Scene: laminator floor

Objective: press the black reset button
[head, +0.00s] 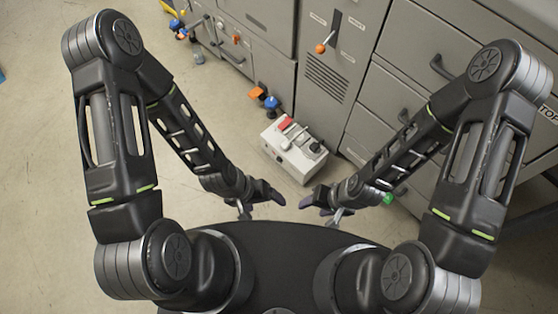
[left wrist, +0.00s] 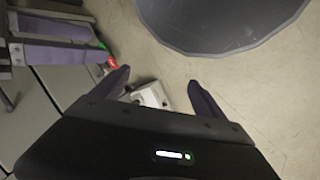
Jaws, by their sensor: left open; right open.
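A pale grey control box (head: 293,158) stands on the floor in front of the cabinets. Its top carries a red part (head: 286,123) at the back left and a black round part (head: 314,146) at the right. Small dark parts sit between them; I cannot tell which is the reset button. My left gripper (head: 262,205) is open and empty, nearer to me than the box and to its left. My right gripper (head: 323,208) is open and empty, nearer than the box and to its right. In the left wrist view, part of the box (left wrist: 151,95) shows between the open fingers.
Grey cabinets (head: 325,75) with drawers and handles line the back and right. An orange-handled lever (head: 321,48) is on a panel. Orange (head: 256,93) and blue (head: 271,102) knobs stick out low behind the box. Floor (head: 45,180) at the left is clear.

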